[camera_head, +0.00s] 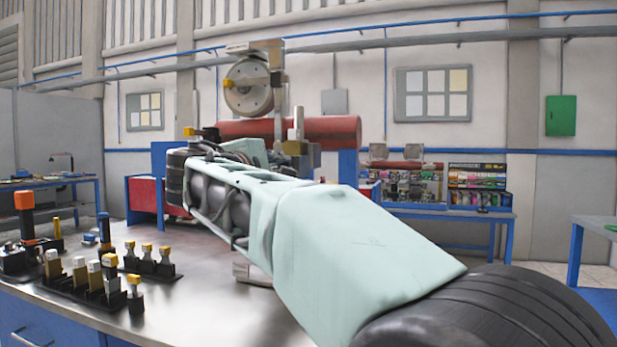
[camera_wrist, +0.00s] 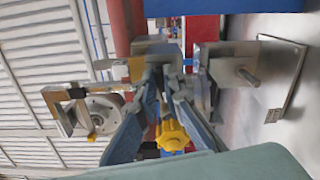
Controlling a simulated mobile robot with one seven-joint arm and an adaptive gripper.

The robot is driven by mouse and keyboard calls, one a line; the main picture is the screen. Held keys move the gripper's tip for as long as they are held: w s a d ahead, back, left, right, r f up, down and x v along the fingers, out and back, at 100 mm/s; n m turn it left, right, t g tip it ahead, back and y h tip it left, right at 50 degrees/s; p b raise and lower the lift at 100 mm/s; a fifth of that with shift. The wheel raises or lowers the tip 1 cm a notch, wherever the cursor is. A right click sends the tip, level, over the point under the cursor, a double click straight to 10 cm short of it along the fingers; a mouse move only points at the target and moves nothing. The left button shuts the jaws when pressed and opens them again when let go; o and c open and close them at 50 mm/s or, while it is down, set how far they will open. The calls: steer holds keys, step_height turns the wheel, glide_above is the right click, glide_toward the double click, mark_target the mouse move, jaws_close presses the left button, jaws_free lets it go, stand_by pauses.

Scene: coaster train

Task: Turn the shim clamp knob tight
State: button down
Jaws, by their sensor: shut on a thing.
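In the wrist view my gripper (camera_wrist: 158,74) has its blue-grey fingers converging at the metal fixture (camera_wrist: 205,75). The tips are shut on a small dark part there, apparently the shim clamp knob; the fingers mostly hide it and its turn cannot be read. A yellow lobed knob (camera_wrist: 173,135) on an orange stem shows in the gap between the fingers, below the tips and apart from them. In the head view my pale green arm covers the fingertips and most of the fixture; a metal post (camera_head: 298,123) stands beyond it.
A round metal wheel (camera_head: 248,86) in a frame stands above the fixture, near my gripper. A red cylinder (camera_head: 335,131) lies behind. Several yellow-topped pieces (camera_head: 148,258) stand in black holders at the workbench's left. The bench's front middle (camera_head: 200,310) is clear.

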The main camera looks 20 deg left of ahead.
steer(key=shift+f+m+b, duration=0.2)
steer(key=shift+m+b, duration=0.5)
steer(key=shift+m, duration=0.5)
steer(key=c, duration=2)
jaws_free()
steer(key=shift+c, duration=0.2)
steer(key=s, duration=1.2)
steer(key=shift+a, duration=0.45)
